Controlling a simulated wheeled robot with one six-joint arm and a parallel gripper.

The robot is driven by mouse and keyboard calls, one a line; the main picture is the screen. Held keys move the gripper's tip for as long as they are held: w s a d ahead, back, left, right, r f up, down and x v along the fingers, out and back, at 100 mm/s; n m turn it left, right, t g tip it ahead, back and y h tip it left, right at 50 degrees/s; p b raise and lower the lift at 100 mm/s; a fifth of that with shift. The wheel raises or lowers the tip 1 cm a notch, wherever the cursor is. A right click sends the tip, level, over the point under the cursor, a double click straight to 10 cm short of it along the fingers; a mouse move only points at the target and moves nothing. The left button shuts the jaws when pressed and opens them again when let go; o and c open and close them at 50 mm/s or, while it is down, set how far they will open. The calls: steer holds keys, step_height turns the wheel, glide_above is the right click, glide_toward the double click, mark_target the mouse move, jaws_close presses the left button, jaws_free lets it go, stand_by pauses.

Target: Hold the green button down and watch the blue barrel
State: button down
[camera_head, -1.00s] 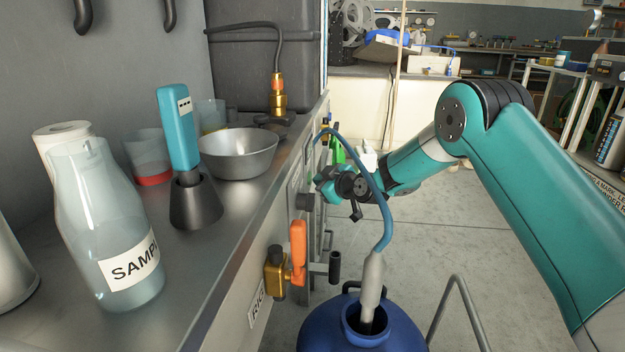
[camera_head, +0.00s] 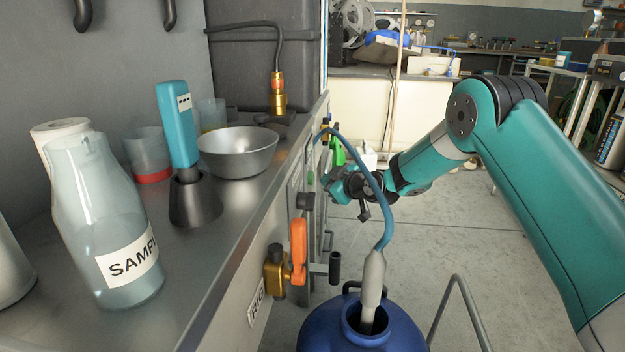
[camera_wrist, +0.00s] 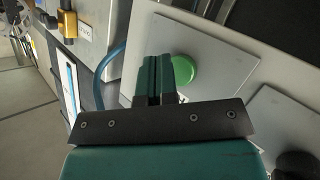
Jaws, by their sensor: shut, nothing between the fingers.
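The round green button (camera_wrist: 183,70) shows in the wrist view on a pale plate. My gripper (camera_wrist: 157,62) is shut and empty; its fingers overlap the button's left edge in this view. I cannot tell whether they touch it. In the head view my gripper (camera_head: 330,180) is by the panel on the bench front, and the button cannot be made out. The blue barrel (camera_head: 405,335) stands on the floor at the bottom of the head view, partly cut off. A blue hose (camera_head: 383,215) runs from the panel to a grey nozzle (camera_head: 373,275) in the barrel's open neck.
An orange-handled valve (camera_head: 298,250) sticks out of the bench front, nearer than my gripper. A sample bottle (camera_head: 115,225), a metal bowl (camera_head: 238,155) and a teal device (camera_head: 178,125) stand on the bench. A bent metal rail (camera_head: 470,305) is right of the barrel. Floor beyond is open.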

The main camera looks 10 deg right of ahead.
steer(key=d, duration=0.1)
steer(key=s+d+b, duration=0.1)
steer(key=d, duration=0.2)
steer(key=shift+s+d+b, duration=0.25)
steer(key=shift+d+b, duration=0.05)
steer(key=shift+d, duration=0.05)
steer(key=s+a+r+m+g, duration=0.1)
steer(key=s+a+r+g, duration=0.3)
steer(key=s, duration=0.6)
steer(key=s+a+r+g, duration=0.3)
steer(key=s+a+r, duration=0.25)
steer(key=s, duration=0.35)
steer(key=s+d+r+m+g+h+p, duration=0.1)
steer(key=s+d+m+g, duration=0.15)
steer(key=s, duration=1.25)
steer(key=s+d+r+m+g+h+p, duration=0.1)
steer(key=s+r+g+h, duration=0.15)
steer(key=s, duration=1.25)
step_height(320, 180, up, 36)
steer(key=p, duration=3.7)
steer(key=shift+w+a+g+y, duration=0.3)
steer(key=shift+w+g+y, duration=0.05)
steer(key=shift+g, duration=0.05)
